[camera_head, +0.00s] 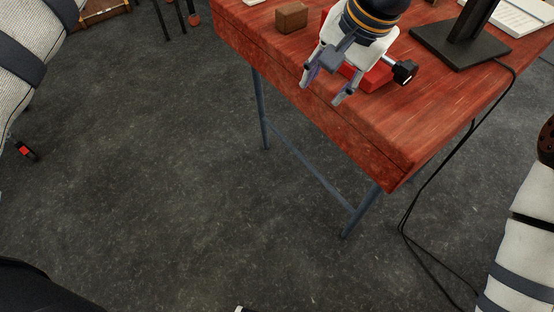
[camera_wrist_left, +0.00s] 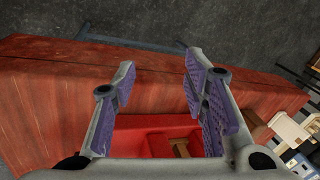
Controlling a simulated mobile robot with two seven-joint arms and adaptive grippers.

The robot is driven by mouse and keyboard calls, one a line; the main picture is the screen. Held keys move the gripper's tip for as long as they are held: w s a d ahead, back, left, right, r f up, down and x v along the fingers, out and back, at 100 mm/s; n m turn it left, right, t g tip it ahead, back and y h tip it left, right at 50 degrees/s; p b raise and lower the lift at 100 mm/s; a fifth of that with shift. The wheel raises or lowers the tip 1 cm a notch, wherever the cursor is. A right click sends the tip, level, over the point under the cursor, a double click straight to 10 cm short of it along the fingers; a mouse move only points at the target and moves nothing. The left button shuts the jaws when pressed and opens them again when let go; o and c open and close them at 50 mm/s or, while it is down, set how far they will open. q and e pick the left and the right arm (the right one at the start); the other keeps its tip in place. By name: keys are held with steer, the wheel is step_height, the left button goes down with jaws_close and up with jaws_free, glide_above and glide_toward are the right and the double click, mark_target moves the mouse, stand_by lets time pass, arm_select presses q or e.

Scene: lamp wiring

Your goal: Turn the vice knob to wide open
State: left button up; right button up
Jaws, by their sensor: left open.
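The red vice (camera_head: 374,79) sits on the red wooden table, partly hidden behind my left gripper. Its black knob (camera_head: 405,71) sticks out to the right on a short metal shaft. My left gripper (camera_head: 323,91) is open at the table's front edge, left of the knob, with nothing visible between its fingers. In the left wrist view, the purple-padded fingers (camera_wrist_left: 160,68) are spread apart, and the red vice body (camera_wrist_left: 148,140) shows behind them. The knob cannot be made out there. My right gripper is not in view.
A brown block (camera_head: 291,18) lies on the table (camera_head: 350,130) left of my gripper. A black stand (camera_head: 462,46) is right of the knob, with a white keyboard (camera_head: 510,18) behind. A black cable (camera_head: 445,165) hangs off the right edge. The floor in front is clear.

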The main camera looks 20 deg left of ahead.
arm_select(q)
steer(key=s+a+f+t+b, duration=0.1)
steer(key=a+f, duration=0.2)
steer(key=f, duration=0.8)
steer(key=s+a+f+n+t+y+b, duration=0.1)
steer(key=s+a+f+t, duration=0.1)
steer(key=f, duration=0.9)
steer(key=shift+s+a+f+n, duration=0.2)
steer(key=shift+s+a+n, duration=0.1)
steer(key=shift+a, duration=0.5)
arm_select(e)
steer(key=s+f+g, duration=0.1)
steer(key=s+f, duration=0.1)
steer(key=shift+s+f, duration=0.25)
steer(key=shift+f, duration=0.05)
